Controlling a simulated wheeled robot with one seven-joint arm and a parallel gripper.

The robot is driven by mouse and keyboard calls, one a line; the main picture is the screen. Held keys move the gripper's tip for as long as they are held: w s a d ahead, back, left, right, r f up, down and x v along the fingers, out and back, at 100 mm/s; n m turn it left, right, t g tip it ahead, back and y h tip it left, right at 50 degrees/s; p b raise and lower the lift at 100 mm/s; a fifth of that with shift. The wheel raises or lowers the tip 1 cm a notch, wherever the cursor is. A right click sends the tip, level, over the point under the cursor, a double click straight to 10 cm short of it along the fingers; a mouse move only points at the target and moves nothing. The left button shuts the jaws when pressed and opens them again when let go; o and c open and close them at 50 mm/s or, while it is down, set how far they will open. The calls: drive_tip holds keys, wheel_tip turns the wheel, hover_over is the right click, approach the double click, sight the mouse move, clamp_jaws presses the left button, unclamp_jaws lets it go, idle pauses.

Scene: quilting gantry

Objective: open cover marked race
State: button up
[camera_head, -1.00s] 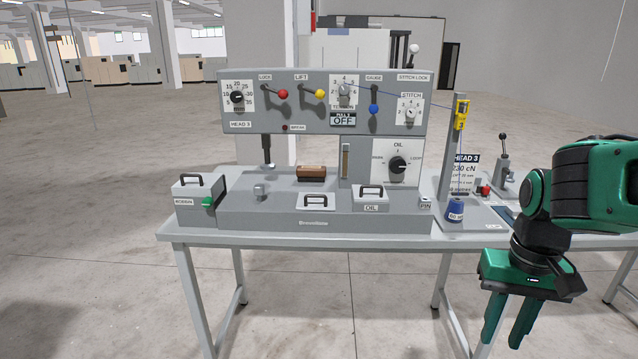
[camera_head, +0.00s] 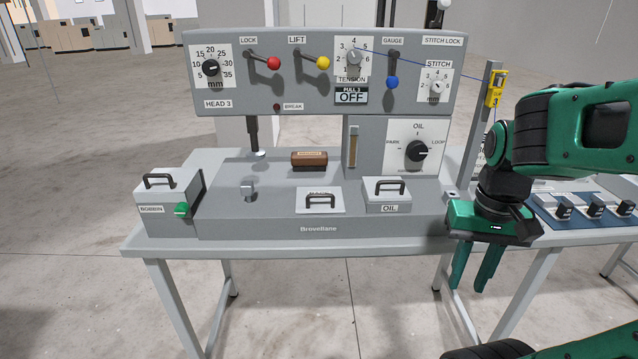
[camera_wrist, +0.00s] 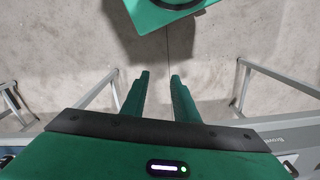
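The likely race cover is a flat, light-grey plate (camera_head: 333,207) with a dark arched handle (camera_head: 320,201), set low in the middle of the machine's front bed. Its label is mostly hidden behind the handle, so I cannot read it fully. The plate lies shut. My gripper (camera_head: 470,284) hangs fingers down at the right, in front of the table and well to the right of the cover. In the wrist view my gripper (camera_wrist: 158,77) has a gap between its fingers, with only floor beyond them. It holds nothing.
The OIL cover (camera_head: 377,197) with a similar handle is right of the plate. The panel of knobs and levers (camera_head: 300,90) overhangs the bed. Floor in front of the table is clear.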

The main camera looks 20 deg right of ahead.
drive_tip(key=w+a+r+n+t+h, duration=0.1)
drive_tip(key=w+a+r+n, duration=0.1)
drive_tip(key=w+r+n, duration=0.4)
drive_tip(key=w+a+r+n, duration=0.2)
drive_tip(key=w+r+n, duration=0.1)
drive_tip(key=w, duration=0.5)
drive_tip(key=w+a+r+n, duration=0.4)
drive_tip(key=w+a+n, duration=0.2)
drive_tip(key=w, duration=0.2)
drive_tip(key=n+t, duration=0.1)
drive_tip(key=n, duration=0.5)
hover_over(322, 209)
wheel_tip(322, 209, down, 8)
drive_tip(key=shift+r, duration=0.2)
drive_tip(key=shift+c, duration=0.3)
clamp_jaws()
